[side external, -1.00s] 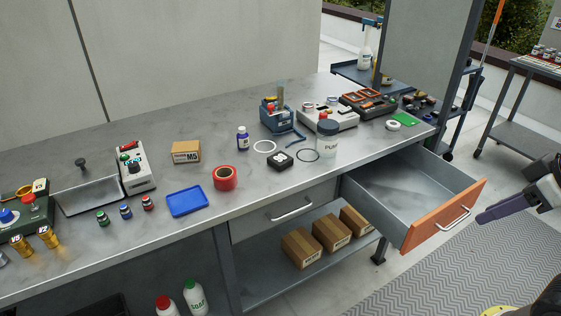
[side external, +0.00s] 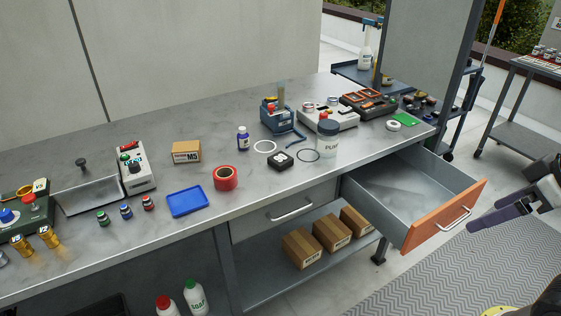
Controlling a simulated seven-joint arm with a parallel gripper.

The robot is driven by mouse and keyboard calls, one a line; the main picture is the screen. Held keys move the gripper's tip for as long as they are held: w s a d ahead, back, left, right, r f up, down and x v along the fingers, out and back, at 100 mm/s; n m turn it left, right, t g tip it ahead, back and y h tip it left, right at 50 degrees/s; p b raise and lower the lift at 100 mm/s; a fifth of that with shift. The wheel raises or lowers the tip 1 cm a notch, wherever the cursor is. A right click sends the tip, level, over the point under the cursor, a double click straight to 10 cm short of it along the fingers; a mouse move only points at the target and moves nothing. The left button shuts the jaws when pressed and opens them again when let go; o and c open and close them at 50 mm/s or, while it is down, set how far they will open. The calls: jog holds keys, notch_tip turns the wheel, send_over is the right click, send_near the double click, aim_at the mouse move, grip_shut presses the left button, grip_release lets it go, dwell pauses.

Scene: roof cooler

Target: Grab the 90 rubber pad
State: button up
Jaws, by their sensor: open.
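A small black square pad (side external: 280,161) with a pale mark on top lies flat on the grey workbench, near the middle. Its printing is too small to read, so I cannot tell for sure that it is the 90 rubber pad. My gripper (side external: 483,213) is at the right edge of the view, beside the orange front of the open drawer. It is open and empty, well to the right of the pad.
The open drawer (side external: 408,190) juts from the workbench (side external: 330,172) between the pad and my gripper. A blue tray (side external: 187,202) and red tape roll (side external: 226,178) are to the left.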

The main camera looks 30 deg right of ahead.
jog(key=w+r+n+t, duration=0.1)
jog(key=w+r+t, duration=0.1)
jog(key=w+r, duration=1.15)
jog(key=n+g+y, duration=0.1)
jog(key=n+g, duration=0.1)
jog(key=g, duration=0.1)
send_over(284, 160)
jog(key=s+d, duration=0.1)
jog(key=s, duration=0.1)
notch_tip(284, 160, down, 28)
jog(key=shift+s+a+x, duration=0.1)
jog(key=shift+a+x, duration=0.05)
jog(key=shift+x, duration=1.25)
jog(key=shift+s+a+x, duration=0.1)
jog(key=shift+x, duration=1.3)
jog(key=shift+f, duration=0.1)
